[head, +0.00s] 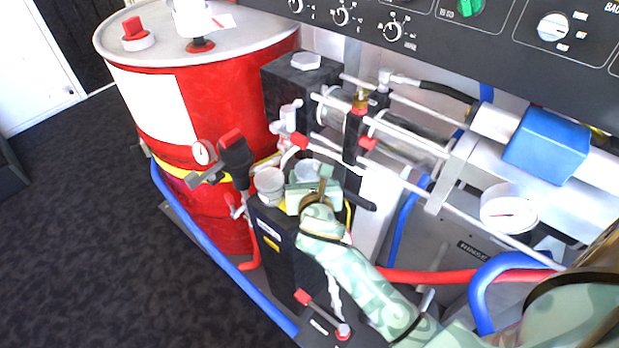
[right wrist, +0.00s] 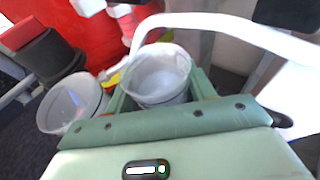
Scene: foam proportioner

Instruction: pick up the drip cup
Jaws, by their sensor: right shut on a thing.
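Two pale cups are close together above the black cabinet in the head view. My right gripper (head: 308,182) is shut around the right-hand cup (head: 307,170), which I take to be the drip cup. In the right wrist view this whitish, open-topped cup (right wrist: 160,72) sits between the green fingers, and its lower part is hidden by the gripper. The other cup (head: 268,185) is just left of the gripper; it also shows as a translucent cup (right wrist: 70,105) in the right wrist view. I cannot tell whether the held cup touches its support.
A white hose (right wrist: 230,27) arches closely over the held cup. A black-handled valve (head: 236,158) and red drum (head: 222,100) stand left. Metal rods (head: 400,170) and a gauge (head: 508,212) are to the right. The carpet (head: 90,220) at left is clear.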

